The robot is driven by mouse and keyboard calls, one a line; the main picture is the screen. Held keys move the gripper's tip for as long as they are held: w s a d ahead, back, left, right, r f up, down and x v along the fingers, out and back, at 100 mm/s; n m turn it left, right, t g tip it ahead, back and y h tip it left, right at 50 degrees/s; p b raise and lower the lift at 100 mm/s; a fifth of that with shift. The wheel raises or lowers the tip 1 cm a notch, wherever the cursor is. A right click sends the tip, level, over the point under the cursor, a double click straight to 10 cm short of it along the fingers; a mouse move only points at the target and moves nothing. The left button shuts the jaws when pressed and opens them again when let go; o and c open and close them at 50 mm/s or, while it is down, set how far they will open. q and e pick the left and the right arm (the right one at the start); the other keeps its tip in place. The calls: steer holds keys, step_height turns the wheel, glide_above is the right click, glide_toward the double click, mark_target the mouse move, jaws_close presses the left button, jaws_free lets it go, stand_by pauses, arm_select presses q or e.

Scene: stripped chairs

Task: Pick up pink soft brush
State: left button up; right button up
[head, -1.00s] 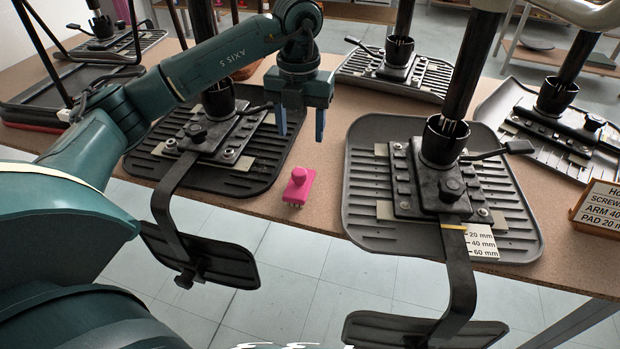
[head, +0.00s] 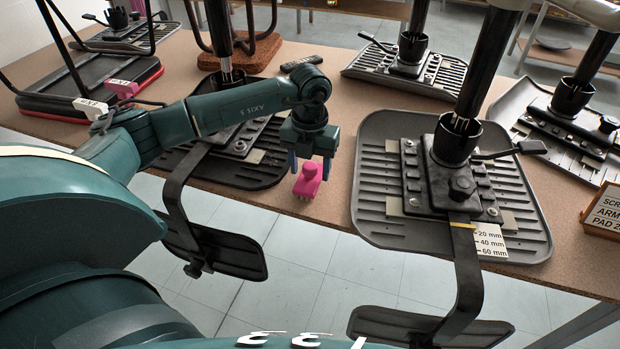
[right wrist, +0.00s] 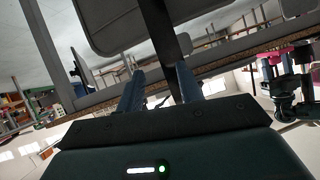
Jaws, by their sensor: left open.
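The pink soft brush (head: 308,182) stands upright, knob up and bristles down, near the front edge of the table in the head view. My left gripper (head: 309,167) is open and points down over it. Its two blue fingers show to the left and right of the brush knob; I cannot tell whether they touch it. My right gripper (right wrist: 160,91) shows in the right wrist view with its fingers apart and nothing visibly held between them. A pink patch (right wrist: 270,60) shows at the right of that view; I cannot tell what it is.
A grey ribbed chair pad (head: 372,207) with a black post stands right of the brush. Another dark pad (head: 262,178) lies to the left, behind my arm. A black remote-like object (head: 302,62) lies behind. Bare tabletop (head: 335,215) surrounds the brush at the front.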

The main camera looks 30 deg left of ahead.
mark_target(311, 166)
arm_select(q)
steer(key=shift+c, duration=0.5)
steer(key=c, duration=1)
step_height(311, 166, up, 10)
steer(key=o, duration=0.5)
steer(key=c, duration=0.4)
steer(key=shift+o, duration=0.2)
steer(key=shift+d, duration=0.1)
